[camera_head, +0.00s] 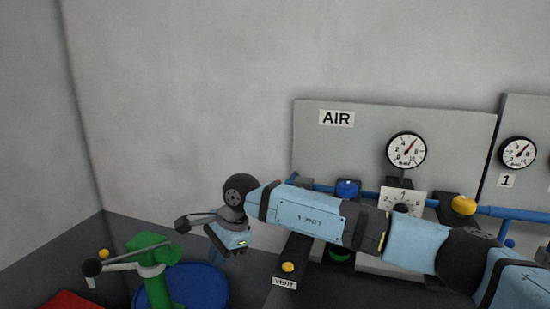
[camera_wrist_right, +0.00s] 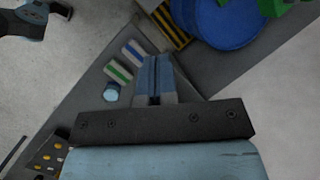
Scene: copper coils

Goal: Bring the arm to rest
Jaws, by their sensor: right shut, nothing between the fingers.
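My right arm (camera_head: 310,216) reaches in from the right in the head view, across the front of the AIR panel (camera_head: 450,135). My right gripper (camera_head: 222,244) is at its left end, beside the panel and above the dark surface. In the right wrist view its blue fingers (camera_wrist_right: 154,78) lie together, with nothing between them. It appears clear of other things. The arm hides part of the panel's lower fittings. My left gripper is not seen in the head view.
A green fixture (camera_head: 158,275) with a black-knobbed lever (camera_head: 93,267) stands by a blue round drum (camera_head: 205,288), left of the gripper. A red surface (camera_head: 70,301) is at lower left. Gauges (camera_head: 406,150), a blue pipe and a yellow knob (camera_head: 464,205) are close behind the arm.

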